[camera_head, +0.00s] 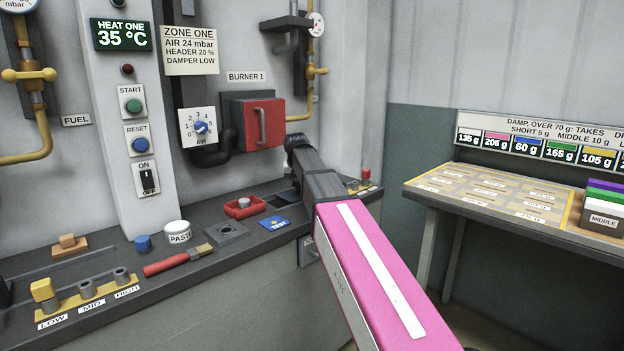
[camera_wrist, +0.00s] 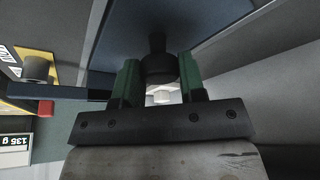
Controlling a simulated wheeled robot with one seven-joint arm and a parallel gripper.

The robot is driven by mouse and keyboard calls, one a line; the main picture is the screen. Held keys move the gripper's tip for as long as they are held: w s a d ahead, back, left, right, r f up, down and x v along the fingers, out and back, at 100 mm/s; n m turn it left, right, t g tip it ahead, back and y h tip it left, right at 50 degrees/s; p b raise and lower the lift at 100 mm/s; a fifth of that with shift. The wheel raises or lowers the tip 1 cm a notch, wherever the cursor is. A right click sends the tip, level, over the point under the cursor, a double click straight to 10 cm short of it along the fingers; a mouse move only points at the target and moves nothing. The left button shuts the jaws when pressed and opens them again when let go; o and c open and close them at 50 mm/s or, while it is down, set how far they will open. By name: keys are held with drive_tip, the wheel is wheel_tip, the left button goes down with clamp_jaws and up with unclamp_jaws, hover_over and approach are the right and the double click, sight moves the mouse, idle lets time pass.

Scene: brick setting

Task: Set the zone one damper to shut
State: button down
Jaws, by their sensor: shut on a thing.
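My gripper (camera_wrist: 160,88) has its two green fingers closed around a dark round knob (camera_wrist: 158,64) on a short stem, with a small pale piece showing between the fingers. The zone one card (camera_head: 190,50) on the wall reads DAMPER LOW, AIR 24 mbar, HEADER 20 %.
The red burner door (camera_head: 262,125) and air dial (camera_head: 199,128) are left of my arm. On the bench (camera_head: 215,262) stand a paste pot (camera_head: 177,232), a brush (camera_head: 180,259) and a red tray (camera_head: 245,207). A labelled table (camera_head: 436,203) stands at the right.

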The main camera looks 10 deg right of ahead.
drive_tip(key=s+a, duration=0.1)
drive_tip(key=a, duration=0.1)
drive_tip(key=s+a, duration=0.3)
drive_tip(key=a, duration=0.1)
drive_tip(key=shift+s, duration=0.2)
drive_tip(key=c, duration=0.7)
unclamp_jaws()
drive_tip(key=v, duration=1)
drive_tip(key=shift+s+a+r, duration=0.1)
drive_tip(key=shift+s+r, duration=0.1)
drive_tip(key=shift+r, duration=0.1)
drive_tip(key=shift+s, duration=0.1)
